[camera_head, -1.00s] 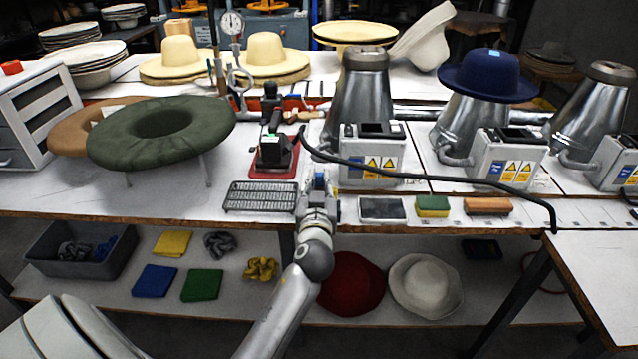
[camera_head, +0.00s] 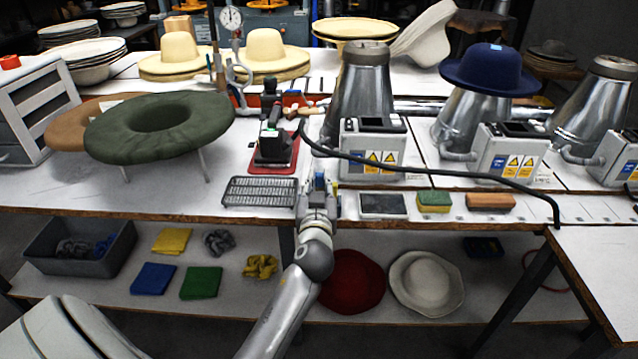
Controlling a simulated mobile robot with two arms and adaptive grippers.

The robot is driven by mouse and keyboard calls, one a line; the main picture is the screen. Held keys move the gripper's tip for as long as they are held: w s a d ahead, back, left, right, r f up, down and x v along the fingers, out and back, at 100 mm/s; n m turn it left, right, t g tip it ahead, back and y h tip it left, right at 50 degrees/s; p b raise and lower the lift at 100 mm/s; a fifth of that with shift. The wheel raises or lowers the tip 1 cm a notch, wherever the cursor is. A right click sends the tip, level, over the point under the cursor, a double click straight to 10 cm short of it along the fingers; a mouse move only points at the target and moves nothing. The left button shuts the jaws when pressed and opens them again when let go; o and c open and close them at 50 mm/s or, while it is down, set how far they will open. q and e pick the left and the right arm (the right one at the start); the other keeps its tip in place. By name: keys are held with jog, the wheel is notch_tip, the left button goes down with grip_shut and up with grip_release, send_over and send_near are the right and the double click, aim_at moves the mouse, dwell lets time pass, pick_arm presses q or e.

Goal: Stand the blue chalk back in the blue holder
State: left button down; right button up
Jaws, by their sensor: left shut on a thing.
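My left gripper (camera_head: 319,190) is at the front edge of the table, between the wire rack and the grey tray. It is seen from behind. A small blue piece (camera_head: 319,180) shows at its fingertips and looks like the blue chalk, with the gripper shut on it. Its lower end is hidden by the gripper, so I cannot tell whether it touches anything. A small yellow piece (camera_head: 335,186) shows just right of the fingers. I cannot make out the blue holder apart from the gripper. My right gripper is not in view.
A wire rack (camera_head: 260,192) lies left of the gripper. A grey tray (camera_head: 383,206), a green-yellow sponge (camera_head: 433,201) and a brown block (camera_head: 491,201) lie to the right. A control box (camera_head: 373,150) with a black hose (camera_head: 440,172) stands behind. A green padded ring (camera_head: 205,125) stands at left.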

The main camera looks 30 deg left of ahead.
pick_arm(q)
jog(key=shift+f+b, duration=0.55)
jog(key=shift+f, duration=0.05)
dwell(0.3)
jog(key=c, duration=1.3)
grip_release()
jog(key=shift+s+d+r+p, duration=0.3)
jog(key=shift+s+r+p, duration=0.1)
jog(key=shift+s, duration=0.1)
jog(key=shift+s+d+r+p, duration=0.25)
jog(key=shift+s+d+r, duration=0.05)
jog(key=shift+s+r, duration=0.15)
jog(key=shift+s+d+r+p, duration=0.25)
jog(key=shift+s+d+r, duration=0.1)
jog(key=shift+s, duration=0.15)
jog(key=shift+s+d+r+p, duration=0.25)
jog(key=shift+s+r, duration=0.05)
jog(key=shift+s, duration=0.2)
